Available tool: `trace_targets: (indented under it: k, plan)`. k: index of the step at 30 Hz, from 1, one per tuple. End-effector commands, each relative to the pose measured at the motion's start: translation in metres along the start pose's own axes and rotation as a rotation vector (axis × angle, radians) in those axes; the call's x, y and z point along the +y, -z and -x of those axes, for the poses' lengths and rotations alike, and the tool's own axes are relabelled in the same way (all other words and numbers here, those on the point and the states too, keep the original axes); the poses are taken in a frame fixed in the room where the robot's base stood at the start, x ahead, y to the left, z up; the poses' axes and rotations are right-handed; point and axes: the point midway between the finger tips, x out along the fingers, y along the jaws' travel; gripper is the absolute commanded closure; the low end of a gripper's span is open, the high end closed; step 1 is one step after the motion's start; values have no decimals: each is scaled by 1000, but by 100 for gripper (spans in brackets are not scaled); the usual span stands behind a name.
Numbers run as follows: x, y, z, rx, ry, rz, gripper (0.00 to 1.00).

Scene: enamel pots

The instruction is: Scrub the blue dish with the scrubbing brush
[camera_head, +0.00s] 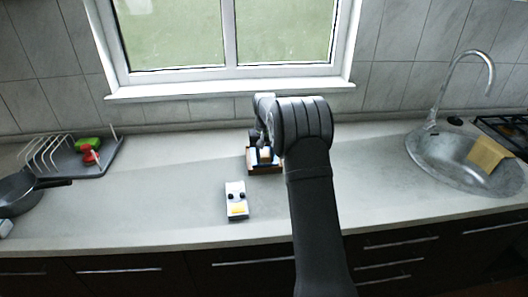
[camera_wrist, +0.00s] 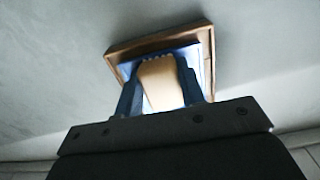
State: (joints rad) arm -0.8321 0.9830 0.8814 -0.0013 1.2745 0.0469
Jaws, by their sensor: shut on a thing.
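The blue dish (camera_head: 266,171) stands on the counter near its middle, below the window. It has a brown rim and a blue inside, and also shows in the wrist view (camera_wrist: 204,42). My gripper (camera_wrist: 157,72) is over the dish, its two blue fingers shut on the scrubbing brush (camera_wrist: 160,84), which has a tan body. The brush also shows in the head view (camera_head: 265,155), at the dish. Its lower end is at the dish's inside; I cannot tell whether it touches the bottom. My arm hides part of the dish's surroundings.
A white holder (camera_head: 236,203) with dark spots and a yellow patch stands in front of the dish. A drying rack (camera_head: 100,163) with green and red items and a dark pan (camera_head: 18,192) are at left. The sink (camera_head: 455,165) with a tan piece (camera_head: 488,155) is at right.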

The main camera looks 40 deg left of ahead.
Motion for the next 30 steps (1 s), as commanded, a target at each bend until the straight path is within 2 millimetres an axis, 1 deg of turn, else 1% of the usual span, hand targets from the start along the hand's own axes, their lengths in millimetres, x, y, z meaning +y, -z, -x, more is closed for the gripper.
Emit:
trace_targets:
  k: [1, 2, 3, 4, 23, 26, 27, 30]
  plan:
    - [0, -6, -1, -4, 0, 0, 85]
    - [0, -5, -2, -4, 0, 0, 85]
    - [0, 1, -4, -3, 0, 0, 85]
    - [0, 5, -1, -1, 0, 0, 85]
    - [-1, 62, -1, 0, 0, 0, 85]
    - [-1, 64, 9, 2, 0, 0, 85]
    - [-1, 64, 20, 4, 0, 0, 85]
    - [-1, 63, 27, 1, 0, 0, 85]
